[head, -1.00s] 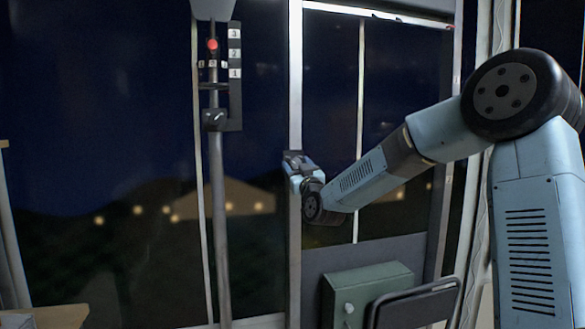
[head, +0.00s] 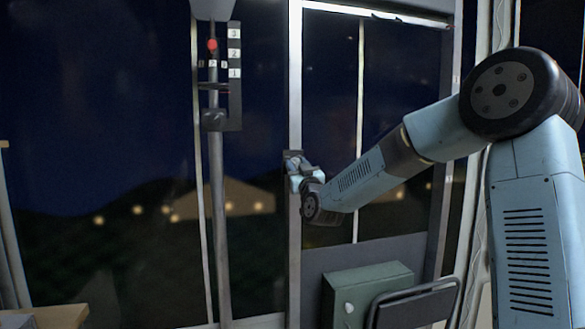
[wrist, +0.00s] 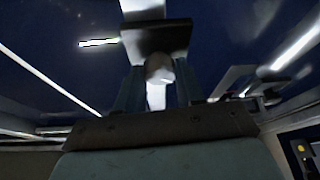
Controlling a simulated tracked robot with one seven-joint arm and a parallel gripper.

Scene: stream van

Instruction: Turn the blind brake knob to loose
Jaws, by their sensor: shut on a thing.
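The blind brake knob (wrist: 160,68) is a small pale round piece under a dark plate (wrist: 158,38) in the wrist view. My gripper (wrist: 159,85) is shut on it, with one finger on each side. In the head view my gripper (head: 292,163) is at the white window post, by a small dark bracket (head: 288,154). The knob is mostly hidden there by my fingers. No marking for loose or tight is readable, so I cannot tell the knob's setting.
A green box (head: 367,285) with a pale knob and a dark-framed panel (head: 418,306) sit below my arm. The dark window surrounds the post.

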